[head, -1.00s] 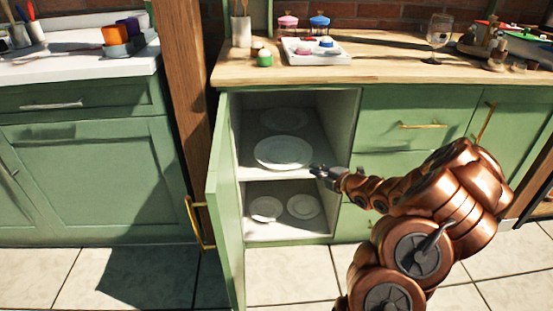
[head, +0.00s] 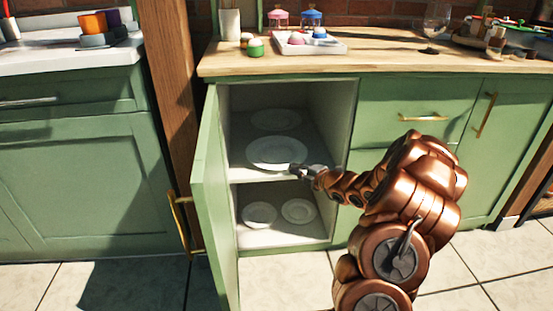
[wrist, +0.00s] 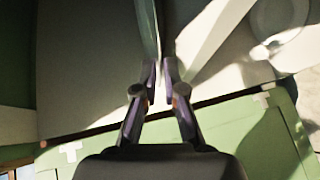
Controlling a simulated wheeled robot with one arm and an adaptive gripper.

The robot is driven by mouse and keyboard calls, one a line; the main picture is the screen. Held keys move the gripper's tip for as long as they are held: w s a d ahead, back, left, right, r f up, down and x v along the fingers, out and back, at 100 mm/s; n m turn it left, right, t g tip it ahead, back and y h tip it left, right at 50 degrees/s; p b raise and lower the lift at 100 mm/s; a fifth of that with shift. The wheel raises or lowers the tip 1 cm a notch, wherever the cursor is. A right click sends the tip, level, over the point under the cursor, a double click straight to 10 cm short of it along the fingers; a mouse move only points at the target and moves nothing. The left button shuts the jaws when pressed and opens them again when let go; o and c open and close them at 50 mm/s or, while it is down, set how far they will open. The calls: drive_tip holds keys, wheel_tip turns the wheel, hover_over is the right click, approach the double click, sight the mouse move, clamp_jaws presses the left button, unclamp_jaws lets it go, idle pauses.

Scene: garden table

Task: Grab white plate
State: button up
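The white plate (head: 276,150) is the large one at the front of the upper shelf in the open green cabinet. In the wrist view its rim (wrist: 149,30) shows nearly edge-on and runs down between the fingertips. My gripper (head: 300,171) is at the plate's front right edge. In the wrist view the fingers of my gripper (wrist: 160,75) are drawn close together, with the rim in the narrow gap. The plate looks flat and still at shelf level.
Another plate (head: 276,119) lies behind on the upper shelf. Two small plates, a left one (head: 259,214) and a right one (head: 298,211), lie on the lower shelf. The open cabinet door (head: 210,190) stands on the left. The wooden counter (head: 390,62) is above.

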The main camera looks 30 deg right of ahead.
drive_tip(key=shift+b+x, duration=0.45)
drive_tip(key=shift+x, duration=0.8)
drive_tip(key=shift+c, duration=0.3)
drive_tip(key=shift+d, duration=0.1)
clamp_jaws()
